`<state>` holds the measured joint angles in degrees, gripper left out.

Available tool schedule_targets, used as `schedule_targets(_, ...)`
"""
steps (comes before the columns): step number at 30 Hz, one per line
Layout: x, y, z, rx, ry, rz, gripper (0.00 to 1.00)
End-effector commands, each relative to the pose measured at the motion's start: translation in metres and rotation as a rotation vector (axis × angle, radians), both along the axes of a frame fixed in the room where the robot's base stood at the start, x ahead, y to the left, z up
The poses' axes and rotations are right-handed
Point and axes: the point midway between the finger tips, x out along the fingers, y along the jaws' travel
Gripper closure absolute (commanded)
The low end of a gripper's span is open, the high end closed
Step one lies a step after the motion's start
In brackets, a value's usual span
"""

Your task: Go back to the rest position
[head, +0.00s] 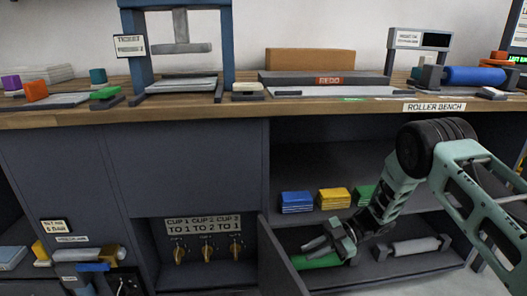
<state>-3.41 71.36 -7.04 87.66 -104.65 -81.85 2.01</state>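My gripper (322,243) is at the end of my pale green arm, which reaches in from the right into the open lower cabinet under the bench. Its grey fingers point to the left, just above a green roller (316,262) on the lower shelf. The view is too small to tell whether the fingers are apart or touch the roller. My arm partly hides the shelf behind it.
An open cabinet door (280,258) stands just left of my gripper. Blue (297,202), yellow (334,198) and green boxes sit on the shelf above. A grey roller (415,246) lies to the right. The wooden bench top (240,110) overhangs the cabinet.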

Motion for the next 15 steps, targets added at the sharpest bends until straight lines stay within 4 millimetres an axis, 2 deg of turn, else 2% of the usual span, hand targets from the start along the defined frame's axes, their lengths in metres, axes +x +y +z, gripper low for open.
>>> schedule_targets(1,0.019,0.019,0.023,-0.025,-0.054,-0.089,0.83)
schedule_targets(3,0.043,0.040,0.051,-0.066,-0.105,-0.227,0.83)
schedule_targets(7,0.070,0.068,0.102,-0.152,-0.145,-0.477,0.83)
schedule_targets(11,0.070,0.080,0.146,-0.254,-0.118,-0.702,0.83)
schedule_targets(14,0.050,0.082,0.174,-0.346,-0.055,-0.853,0.83)
schedule_targets(15,0.037,0.081,0.183,-0.385,-0.022,-0.907,0.83)
